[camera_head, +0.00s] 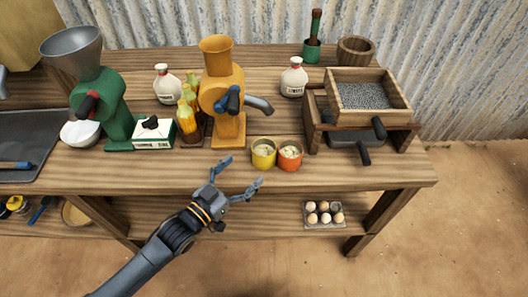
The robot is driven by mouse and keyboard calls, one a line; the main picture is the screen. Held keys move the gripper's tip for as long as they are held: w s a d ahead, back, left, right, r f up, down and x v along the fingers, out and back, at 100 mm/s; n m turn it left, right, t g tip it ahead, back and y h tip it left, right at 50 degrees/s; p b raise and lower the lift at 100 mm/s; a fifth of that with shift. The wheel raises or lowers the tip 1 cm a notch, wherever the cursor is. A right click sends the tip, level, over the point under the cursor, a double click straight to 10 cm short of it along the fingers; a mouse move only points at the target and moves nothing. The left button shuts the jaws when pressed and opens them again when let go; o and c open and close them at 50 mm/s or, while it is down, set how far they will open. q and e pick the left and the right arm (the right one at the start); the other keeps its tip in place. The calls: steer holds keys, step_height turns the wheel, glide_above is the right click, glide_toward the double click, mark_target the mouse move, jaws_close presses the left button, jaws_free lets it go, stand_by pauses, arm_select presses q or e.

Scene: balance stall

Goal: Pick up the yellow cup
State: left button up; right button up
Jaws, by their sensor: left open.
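The yellow cup (263,154) stands upright on the wooden table near its front edge, with pale contents inside. An orange cup (290,156) stands close beside it on the right. My left gripper (241,172) is open and empty, its fingers spread in front of the table's front edge. The fingertips are just left of and in front of the yellow cup, apart from it as far as I can tell. My right gripper does not show.
An orange grinder (222,95) stands behind and left of the yellow cup. A wooden box of grey grains (370,95) is at the right. Bottles (188,120) and a green grinder (103,100) are left. The front table strip (370,180) is clear. Eggs (323,214) lie on the lower shelf.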

mark_target(256, 159)
arm_select(q)
steer(key=shift+x, duration=0.95)
steer(key=shift+w+d, duration=0.15)
steer(key=shift+d, duration=0.15)
steer(key=p+x, duration=0.1)
steer(key=x, duration=0.2)
steer(key=shift+w+d+r, duration=0.1)
steer(key=shift+w+d, duration=0.45)
steer(key=c, duration=1.3)
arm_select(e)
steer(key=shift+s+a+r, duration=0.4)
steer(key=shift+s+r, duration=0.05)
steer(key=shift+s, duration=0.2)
